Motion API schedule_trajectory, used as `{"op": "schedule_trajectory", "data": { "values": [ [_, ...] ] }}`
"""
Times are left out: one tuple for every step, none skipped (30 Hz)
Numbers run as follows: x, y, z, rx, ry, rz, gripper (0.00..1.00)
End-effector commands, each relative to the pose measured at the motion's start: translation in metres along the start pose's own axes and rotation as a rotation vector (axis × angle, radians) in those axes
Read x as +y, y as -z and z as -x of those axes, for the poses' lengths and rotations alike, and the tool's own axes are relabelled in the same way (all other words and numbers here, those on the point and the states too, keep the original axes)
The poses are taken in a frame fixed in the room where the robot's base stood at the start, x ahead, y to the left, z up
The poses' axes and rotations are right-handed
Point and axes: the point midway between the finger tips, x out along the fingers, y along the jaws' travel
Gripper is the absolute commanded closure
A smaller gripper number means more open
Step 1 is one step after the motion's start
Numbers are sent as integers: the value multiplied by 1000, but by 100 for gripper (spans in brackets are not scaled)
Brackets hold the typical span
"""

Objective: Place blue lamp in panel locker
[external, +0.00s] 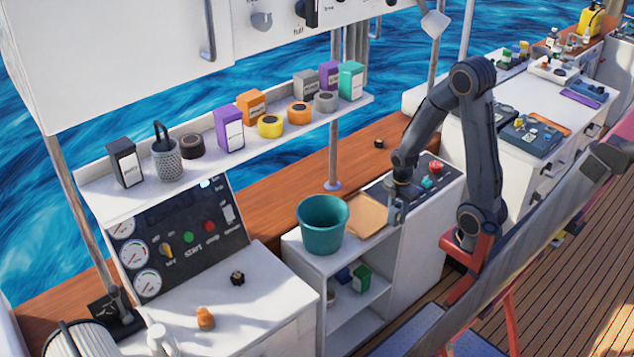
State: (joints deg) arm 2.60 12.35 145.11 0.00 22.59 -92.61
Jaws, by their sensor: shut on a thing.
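My gripper (397,213) points down at the left front of the white cabinet with the red button. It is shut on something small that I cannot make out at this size. A small bright blue light (206,183) shows at the top of the dark gauge panel (185,240), under the shelf. I cannot tell whether it is the blue lamp or a fixed indicator. No locker is clearly marked as the panel locker. A white cabinet front (425,235) lies just below and beside my gripper.
A teal bucket (323,225) and a tan board (361,214) lie left of my gripper, above open shelves (340,325). A red button (436,167) stands on the control top behind it. The long shelf (100,196) holds several boxes and tape rolls. An orange item (205,318) sits on the front-left counter.

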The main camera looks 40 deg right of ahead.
Motion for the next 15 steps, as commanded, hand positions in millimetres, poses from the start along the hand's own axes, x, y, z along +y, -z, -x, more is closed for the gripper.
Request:
{"op": "schedule_trajectory", "data": {
  "values": [
    [0,0,0,0,-1,0,93],
    [0,0,0,0,-1,0,93],
    [0,0,0,0,-1,0,93],
    [0,0,0,0,-1,1,93],
    [0,1,1,0,-1,2,93],
    [0,4,1,0,-1,6,93],
    [1,6,2,0,-1,10,93],
    [1,10,3,0,-1,15,93],
    [2,16,5,0,-1,23,93],
    [3,21,6,0,-1,32,93],
    [3,28,8,0,-2,42,93],
    [4,38,11,0,-2,55,93],
    [4,46,14,0,-2,67,93],
    [4,54,17,0,-3,78,93],
    [3,66,21,0,-2,94,93]
  ]
}}
